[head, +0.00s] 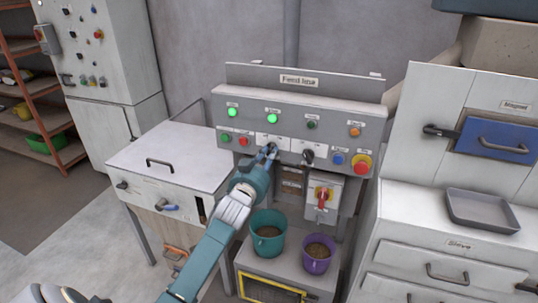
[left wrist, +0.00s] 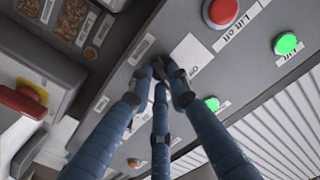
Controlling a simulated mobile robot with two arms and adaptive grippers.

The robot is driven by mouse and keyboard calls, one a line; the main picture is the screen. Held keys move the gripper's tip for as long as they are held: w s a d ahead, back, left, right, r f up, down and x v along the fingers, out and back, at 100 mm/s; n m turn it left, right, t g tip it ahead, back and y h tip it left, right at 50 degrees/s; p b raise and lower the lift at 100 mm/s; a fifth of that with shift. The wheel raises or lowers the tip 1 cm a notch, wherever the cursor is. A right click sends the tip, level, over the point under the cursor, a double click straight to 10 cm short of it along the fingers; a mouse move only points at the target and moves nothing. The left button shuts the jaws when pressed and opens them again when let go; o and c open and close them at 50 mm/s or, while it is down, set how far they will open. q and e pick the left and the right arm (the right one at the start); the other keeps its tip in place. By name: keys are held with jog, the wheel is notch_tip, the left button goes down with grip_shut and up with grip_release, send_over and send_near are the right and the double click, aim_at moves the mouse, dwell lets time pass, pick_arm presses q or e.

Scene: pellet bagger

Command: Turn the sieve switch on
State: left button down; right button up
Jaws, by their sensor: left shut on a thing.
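The control panel (head: 225,97) carries a row of buttons and two black rotary switches. My left gripper (head: 270,150) is at the left one of these switches, on a white label plate, with its fingers closed on the black knob. In the left wrist view the fingers of my left gripper (left wrist: 165,68) meet at the dark knob (left wrist: 143,48), beside a label reading "Off". The fingers hide part of the knob, so its setting is unclear. The other black switch (head: 308,156) stands free to the right. My right gripper is out of view.
A red "Lift off" button (left wrist: 222,12) is close to the fingers. Two green lamps (head: 272,118) glow above. Teal (head: 268,222) and purple (head: 317,265) buckets stand below.

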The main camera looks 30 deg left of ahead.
pick_arm(q)
jog(key=shift+m, duration=1)
jog(key=c, duration=1.6)
grip_release()
jog(key=shift+c, duration=0.2)
jog(key=v, duration=1.2)
